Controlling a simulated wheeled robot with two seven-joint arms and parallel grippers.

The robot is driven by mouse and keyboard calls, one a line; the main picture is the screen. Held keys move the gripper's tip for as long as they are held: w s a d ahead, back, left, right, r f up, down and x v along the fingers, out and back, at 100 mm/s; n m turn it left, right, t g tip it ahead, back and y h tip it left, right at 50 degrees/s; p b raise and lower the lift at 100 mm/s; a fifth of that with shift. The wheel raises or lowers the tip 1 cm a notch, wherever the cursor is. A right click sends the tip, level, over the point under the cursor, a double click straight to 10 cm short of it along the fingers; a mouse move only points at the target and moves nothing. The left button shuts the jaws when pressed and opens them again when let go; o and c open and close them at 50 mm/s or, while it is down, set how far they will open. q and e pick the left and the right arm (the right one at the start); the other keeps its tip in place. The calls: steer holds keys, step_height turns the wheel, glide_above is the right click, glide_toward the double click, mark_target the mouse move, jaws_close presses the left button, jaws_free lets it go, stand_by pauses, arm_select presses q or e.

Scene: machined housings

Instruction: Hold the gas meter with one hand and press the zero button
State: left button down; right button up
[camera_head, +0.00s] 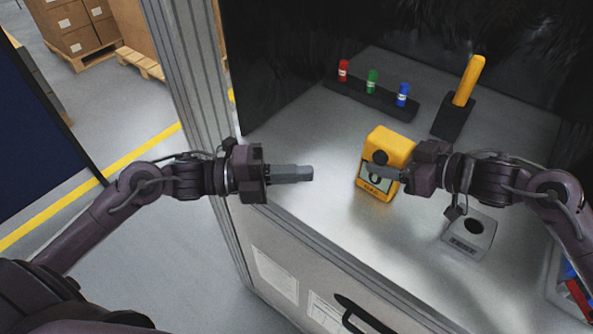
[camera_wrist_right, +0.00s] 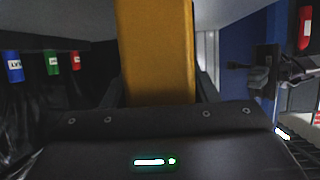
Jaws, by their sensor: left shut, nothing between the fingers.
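The gas meter (camera_head: 393,141) is a yellow box with a dark round part and a pale display on its front, right of centre in the head view. My right gripper (camera_head: 374,171) is shut on it from the right, one finger crossing its front and covering part of the face. In the right wrist view the yellow body (camera_wrist_right: 158,50) fills the space between the fingers. I cannot tell whether its base touches the table. The zero button cannot be made out. My left gripper (camera_head: 308,174) is shut and empty, pointing right, left of the meter and apart from it.
Behind, a dark rack (camera_head: 347,90) holds red, green and blue small cylinders. A yellow-handled object (camera_head: 468,80) stands in a black base at the back right. A grey block with a round hole (camera_head: 482,246) sits at the front right.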

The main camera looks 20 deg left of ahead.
steer(key=o, duration=0.4)
